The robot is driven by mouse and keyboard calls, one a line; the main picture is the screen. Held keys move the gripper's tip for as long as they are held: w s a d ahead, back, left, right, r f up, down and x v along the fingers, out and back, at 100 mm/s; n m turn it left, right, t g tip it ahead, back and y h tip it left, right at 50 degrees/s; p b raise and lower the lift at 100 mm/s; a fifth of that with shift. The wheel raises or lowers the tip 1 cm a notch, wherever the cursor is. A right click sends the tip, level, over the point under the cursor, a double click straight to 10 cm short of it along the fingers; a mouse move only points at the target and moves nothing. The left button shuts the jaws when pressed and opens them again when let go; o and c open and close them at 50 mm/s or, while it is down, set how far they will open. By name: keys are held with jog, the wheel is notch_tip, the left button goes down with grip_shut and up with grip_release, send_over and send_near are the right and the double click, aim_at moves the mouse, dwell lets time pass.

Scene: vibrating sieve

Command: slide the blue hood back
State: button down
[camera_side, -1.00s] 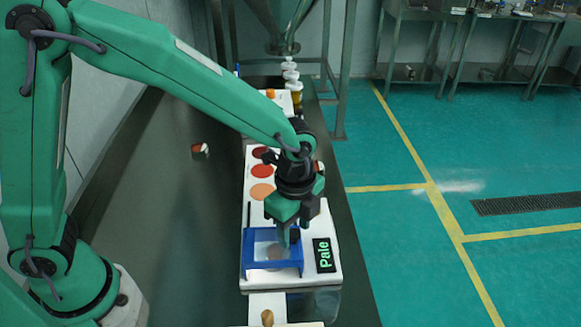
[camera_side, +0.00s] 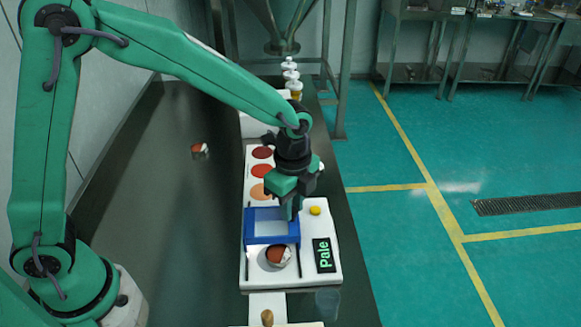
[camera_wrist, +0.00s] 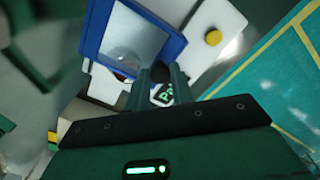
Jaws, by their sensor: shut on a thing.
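The blue hood (camera_side: 271,240), a blue frame with a clear pane, sits on the white panel (camera_side: 318,273) of the machine. In the wrist view the hood (camera_wrist: 95,35) is at the upper left, with its pane toward me. My gripper (camera_side: 291,214) is at the hood's right side in the side view. Its fingers (camera_wrist: 160,84) are shut on a dark knob at the hood's edge; the exact contact is partly hidden. A round opening with a brown and white piece (camera_side: 278,255) lies uncovered in front of the hood.
A yellow button (camera_side: 315,210) and a display reading "Pale" (camera_side: 324,255) are right of the hood. Several reddish discs (camera_side: 261,171) lie behind it on the panel. A brown and white piece (camera_side: 199,148) lies on the dark bench at left. A clear cup (camera_side: 327,302) stands at the front.

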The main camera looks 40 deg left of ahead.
jog(key=w+a, duration=0.4)
jog(key=shift+w+a, duration=0.2)
jog(key=shift+w, duration=0.05)
jog(key=c, duration=1.2)
grip_release()
jog(key=shift+r, duration=0.1)
notch_tip(320, 180, up, 8)
jog(key=shift+s, duration=0.1)
